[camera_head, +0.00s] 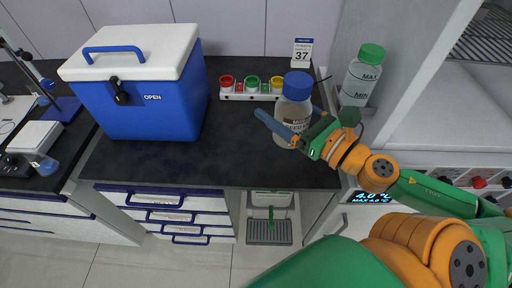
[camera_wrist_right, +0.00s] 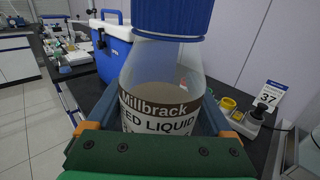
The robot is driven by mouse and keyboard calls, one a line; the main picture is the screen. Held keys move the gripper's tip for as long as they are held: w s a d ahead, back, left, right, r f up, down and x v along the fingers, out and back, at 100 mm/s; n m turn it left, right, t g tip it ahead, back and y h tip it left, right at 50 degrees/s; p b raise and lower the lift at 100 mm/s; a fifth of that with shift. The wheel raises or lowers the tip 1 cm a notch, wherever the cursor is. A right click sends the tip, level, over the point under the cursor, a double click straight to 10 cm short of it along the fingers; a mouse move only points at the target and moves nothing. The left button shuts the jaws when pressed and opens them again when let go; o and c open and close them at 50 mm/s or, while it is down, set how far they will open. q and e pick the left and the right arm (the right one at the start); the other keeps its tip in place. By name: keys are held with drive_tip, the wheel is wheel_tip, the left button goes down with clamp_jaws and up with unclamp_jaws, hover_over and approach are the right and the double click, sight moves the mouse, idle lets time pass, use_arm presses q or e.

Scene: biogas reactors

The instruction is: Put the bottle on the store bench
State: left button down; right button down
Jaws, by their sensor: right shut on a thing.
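The bottle (camera_head: 293,113) is clear with a blue cap and a label. It is upright at the right part of the dark bench (camera_head: 240,160). I cannot tell whether its base touches the bench top. My right gripper (camera_head: 285,124) comes in from the right and is shut around the bottle's body. In the right wrist view the bottle (camera_wrist_right: 165,85) stands between the fingers, and its label reads "Millbrack" and "LIQUID"; its lower part is hidden by my gripper. My left gripper is not in view.
A blue cool box (camera_head: 150,95) with a white lid stands on the bench's left. Behind the bottle are a rack of coloured cups (camera_head: 252,88) and a "37" sign (camera_head: 302,52). A green-capped bottle (camera_head: 361,78) stands at right. The bench's front middle is clear.

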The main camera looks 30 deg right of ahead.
drive_tip(key=d+f+m+h+b, duration=0.2)
drive_tip(key=d+f+m+h, duration=0.4)
drive_tip(key=d+h, duration=0.3)
drive_tip(key=shift+m+h, duration=0.3)
drive_tip(key=shift+h, duration=0.3)
drive_tip(key=w+a+f+b, duration=0.1)
drive_tip(key=w+f, duration=0.2)
drive_tip(key=w, duration=0.1)
drive_tip(key=w+a+f+b, duration=0.2)
drive_tip(key=w+f, duration=0.2)
drive_tip(key=w+a+f+b, duration=0.1)
drive_tip(key=w+f+b, duration=0.1)
drive_tip(key=w+f, duration=0.2)
drive_tip(key=shift+w+a, duration=0.3)
drive_tip(key=shift+a, duration=0.05)
wheel_tip(320, 180, down, 2)
drive_tip(key=shift+s+f+b, duration=0.1)
drive_tip(key=shift+b, duration=0.6)
drive_tip(key=shift+f, duration=0.25)
drive_tip(key=shift+r, duration=0.1)
